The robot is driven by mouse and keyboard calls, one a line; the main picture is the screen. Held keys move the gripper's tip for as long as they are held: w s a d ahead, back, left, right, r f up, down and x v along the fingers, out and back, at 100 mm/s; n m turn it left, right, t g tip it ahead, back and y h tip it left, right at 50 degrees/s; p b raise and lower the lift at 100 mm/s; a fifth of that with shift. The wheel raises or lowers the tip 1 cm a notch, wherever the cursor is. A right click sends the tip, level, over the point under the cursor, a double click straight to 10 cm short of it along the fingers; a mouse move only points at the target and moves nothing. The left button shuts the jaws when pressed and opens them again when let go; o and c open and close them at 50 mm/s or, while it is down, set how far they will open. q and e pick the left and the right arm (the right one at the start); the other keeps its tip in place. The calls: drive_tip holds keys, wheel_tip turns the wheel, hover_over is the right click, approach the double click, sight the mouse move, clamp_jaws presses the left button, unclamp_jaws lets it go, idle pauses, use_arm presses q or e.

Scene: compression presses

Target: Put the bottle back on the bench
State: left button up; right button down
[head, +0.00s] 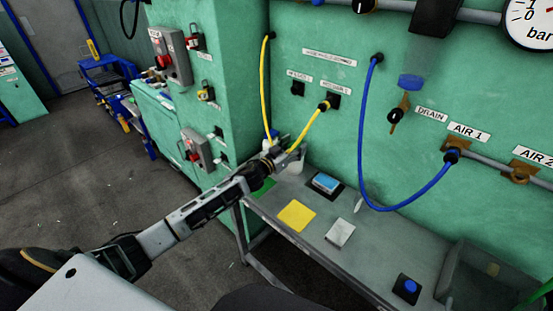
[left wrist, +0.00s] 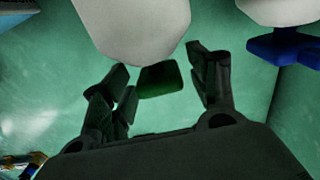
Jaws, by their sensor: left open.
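A white bottle (left wrist: 135,25) with a dark green cap (left wrist: 160,80) shows upside down in the left wrist view. Its cap sits between the two spread fingers of my left gripper (left wrist: 160,88); I cannot tell whether they touch it. In the head view my left gripper (head: 288,152) is at the bench's back left corner, over the white bottle (head: 295,167), which it partly hides. The grey bench (head: 310,240) stands against the green machine. My right gripper is not in view.
A second white bottle (left wrist: 283,10) with a blue cap (left wrist: 285,45) is close by. The bench has a green patch (head: 265,187), a yellow patch (head: 297,215), a blue item (head: 326,182) and a white card (head: 340,232). Yellow (head: 264,95) and blue (head: 362,130) hoses hang above.

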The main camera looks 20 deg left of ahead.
use_arm(q)
drive_tip(key=shift+v, duration=3.2)
drive_tip(key=shift+b+v, duration=0.3)
drive_tip(key=shift+v, duration=2.1)
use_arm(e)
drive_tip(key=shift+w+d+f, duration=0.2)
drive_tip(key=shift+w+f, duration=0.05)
use_arm(q)
drive_tip(key=shift+r, duration=0.1)
